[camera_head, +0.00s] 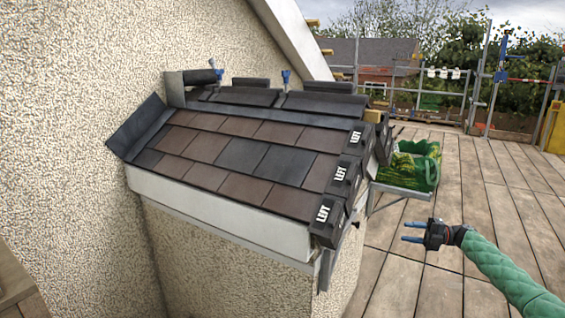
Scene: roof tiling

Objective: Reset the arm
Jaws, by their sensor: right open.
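My right gripper (412,232) is at the lower right of the head view, on a green-sleeved arm coming from the lower right corner. Its two fingers point left, apart, with nothing between them. It hangs clear of the small tiled roof (240,155), to the right of its near right corner. The roof carries rows of brown and dark grey tiles. My left gripper is not in view.
A green crate (425,168) sits on a metal bracket shelf (400,192) right of the roof. A rough rendered wall (70,100) stands at the left. Blue-handled tools (286,78) stand at the roof's top. The plank deck (490,190) is open at right, with scaffolding behind.

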